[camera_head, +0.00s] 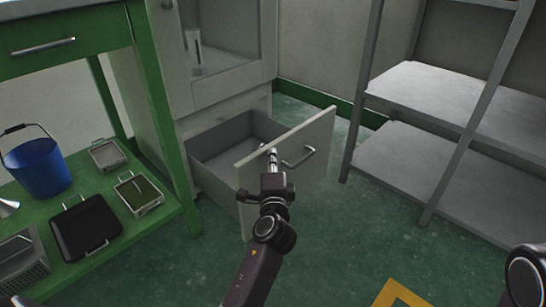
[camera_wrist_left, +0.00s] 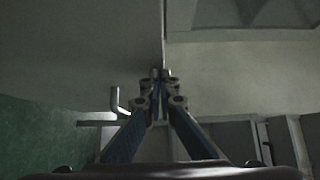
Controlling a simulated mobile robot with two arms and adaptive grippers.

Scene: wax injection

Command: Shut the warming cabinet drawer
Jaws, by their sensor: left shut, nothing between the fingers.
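The warming cabinet (camera_head: 215,60) stands at the back, left of centre in the head view. Its bottom drawer (camera_head: 225,140) is pulled out and looks empty inside. The drawer front (camera_head: 318,140) has a metal bar handle (camera_head: 299,158) on its outer face. My left gripper (camera_head: 272,152) is shut and empty, at the drawer front beside the handle, to its left. I cannot tell whether it touches the front. The left wrist view shows its closed fingertips (camera_wrist_left: 160,75) by the edge of a pale panel, with a bar like the handle (camera_wrist_left: 114,100) to the left. My right gripper is not in view.
A green bench (camera_head: 168,110) stands at left, its lower shelf holding a blue bucket (camera_head: 38,168), a black tray (camera_head: 85,226) and several metal baskets. A grey shelf rack (camera_head: 420,160) stands at right. Green floor (camera_head: 340,225) is free in front of the drawer, with a yellow marking (camera_head: 400,294).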

